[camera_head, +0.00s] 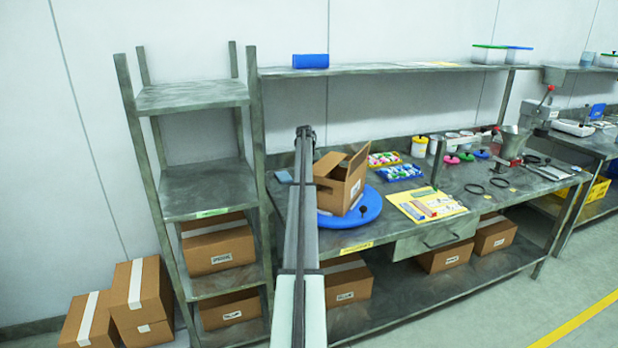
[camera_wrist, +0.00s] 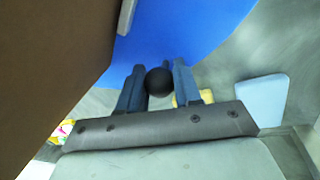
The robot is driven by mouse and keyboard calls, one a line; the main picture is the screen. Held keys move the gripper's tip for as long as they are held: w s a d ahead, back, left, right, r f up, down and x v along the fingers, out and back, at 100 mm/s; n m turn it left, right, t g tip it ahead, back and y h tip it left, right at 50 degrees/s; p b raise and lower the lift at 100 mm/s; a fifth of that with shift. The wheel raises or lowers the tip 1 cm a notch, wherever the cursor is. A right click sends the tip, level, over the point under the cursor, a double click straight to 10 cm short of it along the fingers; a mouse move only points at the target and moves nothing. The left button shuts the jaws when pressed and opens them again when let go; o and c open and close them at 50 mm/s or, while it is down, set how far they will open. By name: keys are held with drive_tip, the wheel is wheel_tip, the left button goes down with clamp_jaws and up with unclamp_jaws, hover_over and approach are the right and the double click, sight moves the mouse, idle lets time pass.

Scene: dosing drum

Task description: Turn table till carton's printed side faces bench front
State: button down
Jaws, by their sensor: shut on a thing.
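The blue turntable (camera_head: 345,218) stands on the bench; its blue disc also fills the top middle of the wrist view (camera_wrist: 185,30). The open brown carton (camera_head: 332,194) sits on it with its flaps up. A white printed label (camera_head: 355,189) shows on the carton's right-hand face in the head view. In the wrist view the carton's plain brown wall (camera_wrist: 50,60) is close at the left. My gripper (camera_wrist: 158,68) is shut on a round black knob (camera_wrist: 158,83) at the disc's edge. In the head view my arm hides the fingers and the disc's left part.
A yellow sheet with coloured prints (camera_head: 428,204) lies right of the turntable, with trays of small coloured items (camera_head: 400,172) behind. A pale blue pad (camera_wrist: 262,100) lies near my gripper. A metal shelf rack (camera_head: 208,185) stands left of the bench.

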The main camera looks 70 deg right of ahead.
drive_tip(key=shift+s+d+m, duration=1.05)
drive_tip(key=shift+d+m, duration=0.05)
drive_tip(key=shift+d, duration=0.1)
drive_tip(key=shift+s, duration=0.1)
